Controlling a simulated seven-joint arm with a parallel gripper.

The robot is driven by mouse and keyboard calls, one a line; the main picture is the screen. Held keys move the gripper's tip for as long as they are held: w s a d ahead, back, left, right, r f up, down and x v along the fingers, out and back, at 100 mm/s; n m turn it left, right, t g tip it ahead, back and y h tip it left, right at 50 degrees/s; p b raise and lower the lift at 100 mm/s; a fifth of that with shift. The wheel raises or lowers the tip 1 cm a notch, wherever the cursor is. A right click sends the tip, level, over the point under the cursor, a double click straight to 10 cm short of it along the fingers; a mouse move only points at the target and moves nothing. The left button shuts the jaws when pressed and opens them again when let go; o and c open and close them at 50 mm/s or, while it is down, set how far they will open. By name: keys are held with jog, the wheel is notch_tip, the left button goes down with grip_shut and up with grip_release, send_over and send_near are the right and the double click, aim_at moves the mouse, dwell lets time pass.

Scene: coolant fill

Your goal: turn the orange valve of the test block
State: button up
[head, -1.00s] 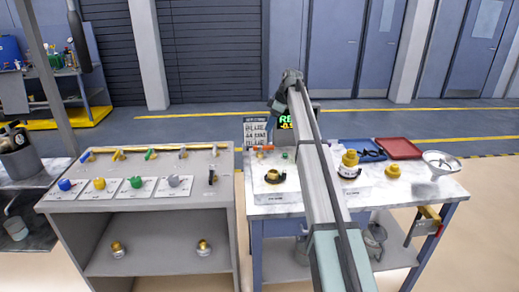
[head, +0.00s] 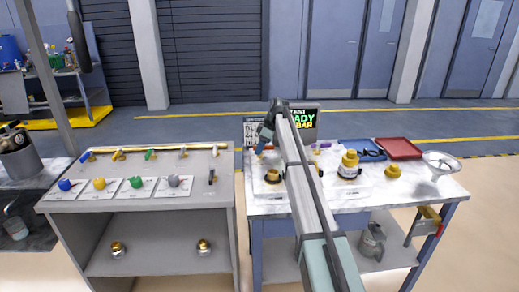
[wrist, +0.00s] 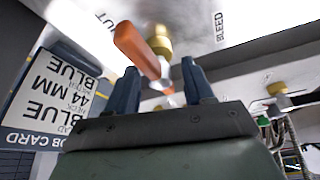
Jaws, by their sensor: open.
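The orange valve (wrist: 138,50) shows in the wrist view as an orange lever on a brass body, close in front of my gripper (wrist: 160,84). My gripper's two dark blue fingers are apart, and the lever's near end lies around the gap between them; I cannot tell if they touch it. In the head view my gripper (head: 264,142) is low at the back left of the right-hand bench, largely covering the valve. A display (head: 304,123) behind shows green and orange text, partly hidden by my arm.
A job card (wrist: 48,98) stands close left of my gripper in the wrist view. Another brass fitting (wrist: 277,88) is at right. The bench also holds a yellow-capped bottle (head: 349,165), a blue tray (head: 355,145), a red tray (head: 398,148) and a funnel (head: 441,161).

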jog(key=shift+a+f, duration=0.2)
jog(key=shift+f, duration=0.3)
jog(key=shift+c, duration=0.3)
grip_shut()
